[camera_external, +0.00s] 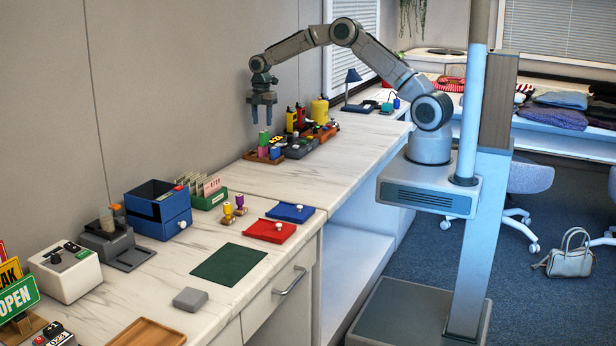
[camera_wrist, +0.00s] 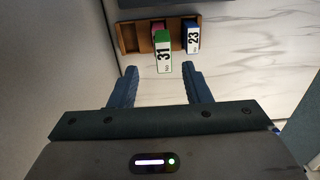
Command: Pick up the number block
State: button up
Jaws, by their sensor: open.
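A number block with a green end and a white face reading 31 (camera_wrist: 163,57) stands in a small wooden tray (camera_wrist: 129,36), just beyond the space between my fingers. A blue block with a white face reading 23 (camera_wrist: 193,38) is to its right in the tray, and a pink block (camera_wrist: 157,30) is partly hidden behind the first.
Several dark blocks or devices and a yellow canister (camera_external: 320,110) stand right behind the tray on the counter. The wall is close on the left. The marble counter (camera_external: 285,180) in front of the tray is clear. A blue box (camera_external: 158,208) stands nearer the camera.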

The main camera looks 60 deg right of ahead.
aim_at(264, 131)
jog(key=f, duration=0.2)
jog(key=f+p, duration=0.1)
jog(key=f, duration=0.2)
jog(key=f+p, duration=0.1)
jog(key=f, duration=0.1)
jog(key=shift+s+d+f, duration=0.1)
jog(key=shift+s+f, duration=0.15)
jog(key=shift+f, duration=0.1)
grip_shut()
